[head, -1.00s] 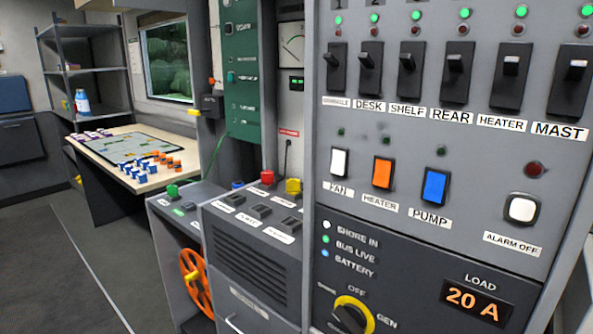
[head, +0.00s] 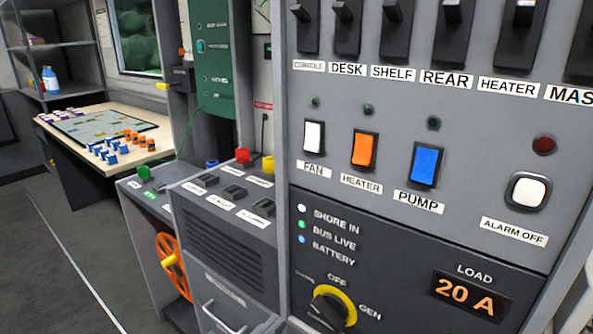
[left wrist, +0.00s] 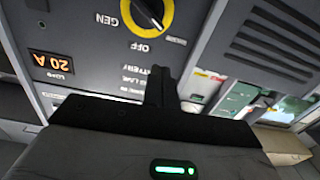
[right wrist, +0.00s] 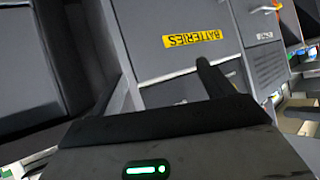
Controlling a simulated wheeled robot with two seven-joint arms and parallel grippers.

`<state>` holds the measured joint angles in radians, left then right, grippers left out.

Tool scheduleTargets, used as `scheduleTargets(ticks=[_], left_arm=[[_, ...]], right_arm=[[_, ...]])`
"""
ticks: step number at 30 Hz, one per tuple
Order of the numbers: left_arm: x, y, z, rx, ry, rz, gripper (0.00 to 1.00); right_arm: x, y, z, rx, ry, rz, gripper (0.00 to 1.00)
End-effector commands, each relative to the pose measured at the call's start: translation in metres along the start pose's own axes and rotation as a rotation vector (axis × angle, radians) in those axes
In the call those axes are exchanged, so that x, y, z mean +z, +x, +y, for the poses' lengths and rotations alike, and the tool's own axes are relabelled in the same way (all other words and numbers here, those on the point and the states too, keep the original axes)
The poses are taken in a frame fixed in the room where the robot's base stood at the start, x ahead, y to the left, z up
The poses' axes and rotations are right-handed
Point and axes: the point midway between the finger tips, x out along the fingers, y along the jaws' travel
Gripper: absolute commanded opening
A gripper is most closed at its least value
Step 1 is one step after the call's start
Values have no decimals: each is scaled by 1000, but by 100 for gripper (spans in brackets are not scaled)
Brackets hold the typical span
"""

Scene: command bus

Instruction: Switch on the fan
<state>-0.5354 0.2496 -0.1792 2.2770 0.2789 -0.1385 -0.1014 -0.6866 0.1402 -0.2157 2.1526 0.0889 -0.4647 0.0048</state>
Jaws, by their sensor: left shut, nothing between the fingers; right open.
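The fan switch (head: 314,137) is a white rocker in a black frame, on the grey panel above the label FAN (head: 314,169). The small lamp (head: 316,102) above it looks dark. Neither gripper shows in the head view. In the left wrist view my left gripper (left wrist: 160,75) is shut and empty, in front of the lower panel with the yellow-ringed rotary knob (left wrist: 146,18). The fan switch does not show there. In the right wrist view my right gripper (right wrist: 160,78) is open and empty, before a grey cabinet front labelled BATTERIES (right wrist: 192,37).
The orange heater switch (head: 364,150), blue pump switch (head: 426,166) and white alarm-off button (head: 527,191) sit right of the fan switch. A row of black breakers (head: 397,28) lies above. Floor (head: 40,270) is clear at left.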

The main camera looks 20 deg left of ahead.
Motion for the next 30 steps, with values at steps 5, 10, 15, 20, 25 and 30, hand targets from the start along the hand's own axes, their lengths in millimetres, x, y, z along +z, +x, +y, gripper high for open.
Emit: scheduleTargets(ticks=[5,10,15,20,25,30], left_arm=[[-127,-5,-9,40,45,481,0],[-175,-22,-11,48,47,667,0],[-177,-23,-11,46,46,673,0],[-178,-22,-11,46,45,671,0],[-189,-10,-10,45,45,674,0],[-212,16,-8,45,43,677,0]], right_arm=[[0,5,-1,-10,15,26,81],[0,3,-2,-13,27,29,81],[2,1,-3,-13,29,23,81],[1,1,-3,-12,29,23,81],[-4,-2,-3,-9,26,23,81],[-11,-6,-2,-1,13,19,81]])
